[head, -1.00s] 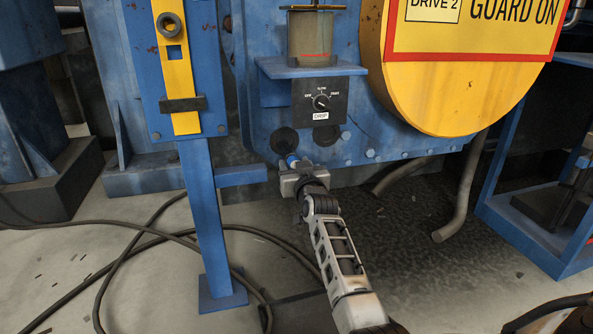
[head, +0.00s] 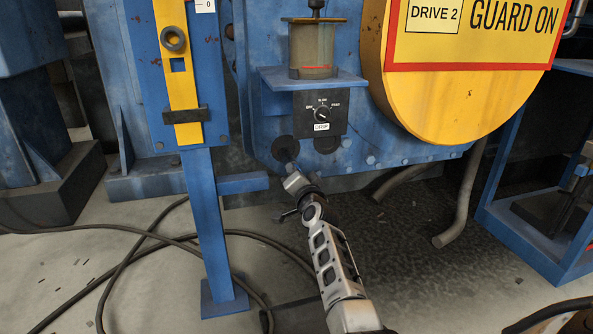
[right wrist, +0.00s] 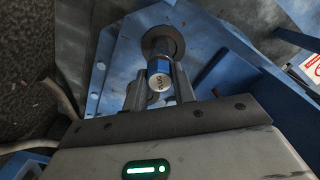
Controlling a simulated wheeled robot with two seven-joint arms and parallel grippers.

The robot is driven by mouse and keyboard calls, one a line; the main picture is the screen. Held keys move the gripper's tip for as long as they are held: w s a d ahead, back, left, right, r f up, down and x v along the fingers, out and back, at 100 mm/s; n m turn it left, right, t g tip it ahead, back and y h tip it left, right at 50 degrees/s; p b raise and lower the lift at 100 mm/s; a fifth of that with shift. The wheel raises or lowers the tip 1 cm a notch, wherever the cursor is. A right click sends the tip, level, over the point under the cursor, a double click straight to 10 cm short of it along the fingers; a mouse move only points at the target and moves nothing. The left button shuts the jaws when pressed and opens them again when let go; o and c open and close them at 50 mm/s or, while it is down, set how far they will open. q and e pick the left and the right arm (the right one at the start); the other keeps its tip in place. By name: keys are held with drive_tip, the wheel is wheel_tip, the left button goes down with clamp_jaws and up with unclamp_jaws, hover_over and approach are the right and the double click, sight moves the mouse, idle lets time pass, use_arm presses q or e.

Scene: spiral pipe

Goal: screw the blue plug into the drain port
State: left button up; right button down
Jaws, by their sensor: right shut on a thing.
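The blue plug (right wrist: 160,67) shows in the right wrist view as a short cylinder with a blue band and a grey lettered end facing me. My right gripper (right wrist: 159,88) is shut on it, one finger on each side. The plug points at the dark round drain port (right wrist: 163,42) and lines up with it. I cannot tell how deep it sits. In the head view the drain port (head: 285,148) is low on the blue housing, and my right gripper (head: 291,176) is right in front of it, hiding most of the plug. My left gripper is not in view.
A black dial box (head: 320,114) and a shelf with a clear cup (head: 312,50) are above the port. A blue post (head: 205,220) with a side bracket stands to the left. Cables (head: 130,240) lie on the floor. A yellow guard (head: 450,100) is at upper right.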

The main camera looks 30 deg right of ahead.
drive_tip(key=m+p, duration=0.2)
drive_tip(key=m, duration=1.8)
drive_tip(key=shift+w+a, duration=0.1)
drive_tip(key=c, duration=1.4)
unclamp_jaws()
drive_tip(key=shift+o, duration=0.2)
